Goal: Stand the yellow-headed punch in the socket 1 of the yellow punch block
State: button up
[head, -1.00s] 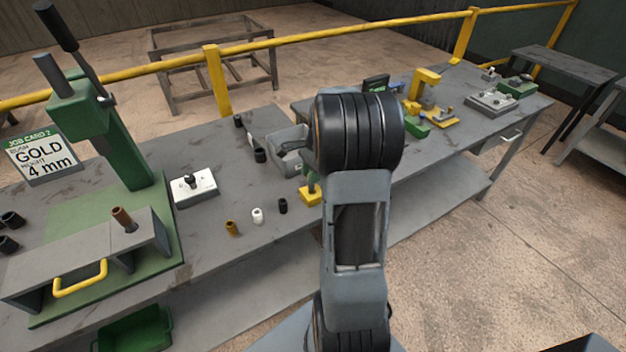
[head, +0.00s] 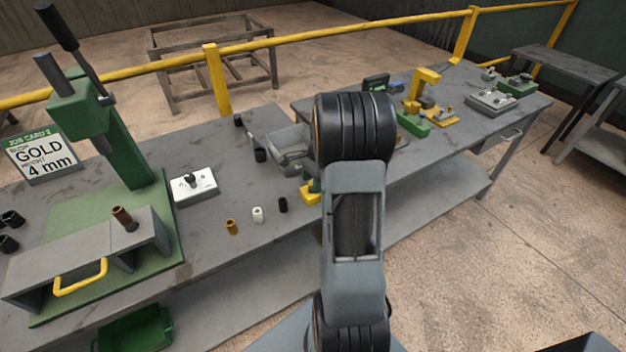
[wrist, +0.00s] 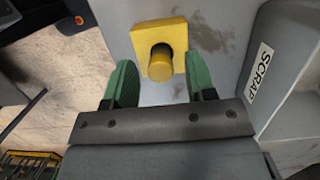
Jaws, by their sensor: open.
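In the head view the yellow block (head: 309,196) sits near the bench's front edge, partly behind my arm. My gripper (wrist: 160,85) is open, its green fingers on the left and right of the yellow head, with gaps on both sides. No socket number is readable.
A grey bin marked SCRAP (wrist: 285,60) stands close on the right in the wrist view. A green press (head: 120,140) is at the left.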

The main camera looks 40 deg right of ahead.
jog(key=shift+r, duration=0.15)
jog(key=v, duration=1.1)
jog(key=s+a+r+n+t+h, duration=0.1)
jog(key=s+a+r+n, duration=0.1)
jog(key=a+n, duration=0.4)
jog(key=s+a+r+n+h, duration=0.15)
jog(key=a+n, duration=0.25)
jog(key=a, duration=0.5)
jog(key=s+a+f+n+t, duration=0.1)
jog(key=s+a+n+t, duration=0.1)
jog(key=s+a+n, duration=0.6)
jog(key=shift+s+f+n+t, duration=0.25)
jog(key=shift+f+n+t, duration=0.15)
jog(key=shift+n, duration=0.4)
